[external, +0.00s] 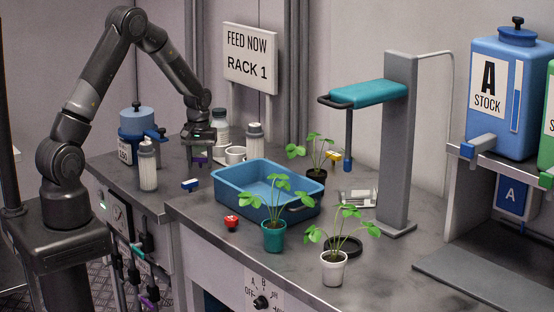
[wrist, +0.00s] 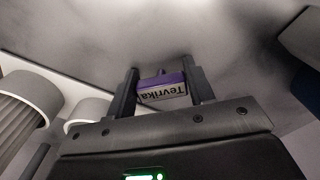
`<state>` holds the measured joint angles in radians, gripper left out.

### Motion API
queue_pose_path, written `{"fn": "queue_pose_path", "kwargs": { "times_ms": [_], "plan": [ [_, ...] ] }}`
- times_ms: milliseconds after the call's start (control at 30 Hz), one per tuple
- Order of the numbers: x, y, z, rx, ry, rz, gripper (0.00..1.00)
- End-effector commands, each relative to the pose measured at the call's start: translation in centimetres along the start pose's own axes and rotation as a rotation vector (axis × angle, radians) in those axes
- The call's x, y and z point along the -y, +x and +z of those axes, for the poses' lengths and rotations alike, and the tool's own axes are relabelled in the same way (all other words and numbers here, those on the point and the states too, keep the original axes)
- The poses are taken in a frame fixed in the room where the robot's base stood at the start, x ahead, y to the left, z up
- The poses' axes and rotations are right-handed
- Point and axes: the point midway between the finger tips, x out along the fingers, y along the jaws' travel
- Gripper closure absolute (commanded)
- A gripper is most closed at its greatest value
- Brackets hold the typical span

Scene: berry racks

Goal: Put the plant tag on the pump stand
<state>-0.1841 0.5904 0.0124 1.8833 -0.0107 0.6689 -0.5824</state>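A small purple block with a pale label reading "Tevrika" (wrist: 163,92), which looks like the plant tag, sits between the fingers of my gripper (wrist: 162,88). No gap shows on either side, so the gripper looks shut on it. In the external view my gripper (external: 199,144) points down over the back left counter, with the purple tag (external: 199,159) low between its fingers. I cannot tell whether the tag touches the counter. A grey column (external: 398,145) with a teal arm (external: 365,94) stands at right; it may be the pump stand, but no label shows.
White ribbed bottles (external: 147,168) stand close around my gripper. A blue tray (external: 245,198), potted plants (external: 333,268), a small blue block (external: 190,184) and a red item (external: 231,222) are on the counter. A blue stock tank (external: 512,95) stands at far right.

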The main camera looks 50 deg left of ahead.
Motion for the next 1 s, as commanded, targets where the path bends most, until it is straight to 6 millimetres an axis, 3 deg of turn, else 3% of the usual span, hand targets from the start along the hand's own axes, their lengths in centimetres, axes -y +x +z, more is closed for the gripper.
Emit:
{"fn": "queue_pose_path", "kwargs": {
  "times_ms": [233,567,1000],
  "plan": [
    [0.0,-0.1,0.0,0.000,0.000,0.000,0.32],
    [0.0,-0.8,-0.1,-0.003,0.000,0.002,0.32],
    [0.0,-9.4,-0.1,-0.004,0.000,0.003,0.32]
  ]
}}
